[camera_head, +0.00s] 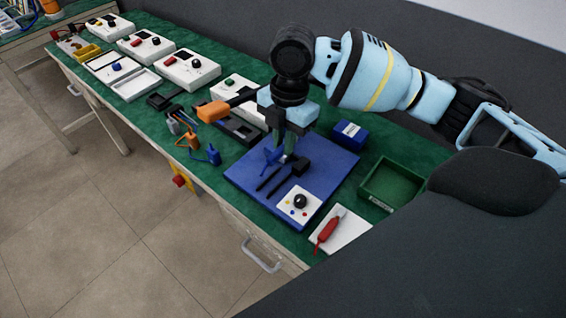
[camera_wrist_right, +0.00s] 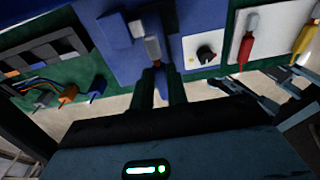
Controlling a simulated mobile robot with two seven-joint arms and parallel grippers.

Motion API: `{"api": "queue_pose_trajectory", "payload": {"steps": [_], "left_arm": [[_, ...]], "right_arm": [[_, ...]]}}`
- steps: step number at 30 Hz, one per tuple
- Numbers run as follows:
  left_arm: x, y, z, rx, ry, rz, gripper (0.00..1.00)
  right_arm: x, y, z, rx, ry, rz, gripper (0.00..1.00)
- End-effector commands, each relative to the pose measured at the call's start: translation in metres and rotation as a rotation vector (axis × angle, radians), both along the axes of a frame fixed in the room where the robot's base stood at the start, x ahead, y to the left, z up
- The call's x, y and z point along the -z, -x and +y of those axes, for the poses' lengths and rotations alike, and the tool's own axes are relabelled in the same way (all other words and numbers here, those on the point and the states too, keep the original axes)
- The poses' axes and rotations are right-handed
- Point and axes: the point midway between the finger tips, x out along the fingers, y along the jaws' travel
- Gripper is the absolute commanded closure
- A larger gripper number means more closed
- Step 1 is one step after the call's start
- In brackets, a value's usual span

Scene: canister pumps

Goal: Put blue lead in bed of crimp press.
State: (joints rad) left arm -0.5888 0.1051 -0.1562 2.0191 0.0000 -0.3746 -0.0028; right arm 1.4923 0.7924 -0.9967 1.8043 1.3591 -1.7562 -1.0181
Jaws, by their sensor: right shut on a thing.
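My right gripper (camera_head: 288,152) hangs over the blue base of the crimp press (camera_head: 248,182). It is shut on a blue lead (camera_wrist_right: 161,86), whose grey end (camera_wrist_right: 152,48) points toward the press in the right wrist view. In the head view, blue parts show at the fingertips. The fingers hide part of the bed, and I cannot tell whether the lead touches it. The press carries dark bars and a white panel with a black knob (camera_head: 300,201). My left gripper is not in view.
Grey, orange (camera_head: 187,140) and blue (camera_head: 213,155) leads hang at the front edge, left of the press. A red lead (camera_head: 328,228) lies on a white pad at right. A green tray (camera_head: 412,190) and a blue box (camera_head: 350,133) stand nearby. White units line the bench's far left.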

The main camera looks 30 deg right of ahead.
Motion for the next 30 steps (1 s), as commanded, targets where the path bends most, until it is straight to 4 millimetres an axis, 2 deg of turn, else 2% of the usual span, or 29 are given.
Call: {"api": "queue_pose_trajectory", "payload": {"steps": [1, 3, 11, 20, 30], "left_arm": [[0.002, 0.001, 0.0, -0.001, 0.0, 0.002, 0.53], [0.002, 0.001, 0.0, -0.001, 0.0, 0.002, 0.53], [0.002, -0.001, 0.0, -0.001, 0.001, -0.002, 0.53], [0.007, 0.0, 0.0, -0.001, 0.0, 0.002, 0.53], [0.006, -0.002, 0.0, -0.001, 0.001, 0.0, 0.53]], "right_arm": [[0.01, 0.0, 0.0, 0.002, 0.001, 0.002, 1.0], [0.017, 0.0, 0.0, 0.002, 0.0, 0.001, 1.0], [0.025, 0.0, 0.0, 0.002, 0.0, 0.0, 1.0], [0.066, 0.0, 0.0, 0.001, 0.001, 0.0, 1.0], [0.069, 0.0, 0.0, 0.001, 0.0, -0.002, 1.0]]}}
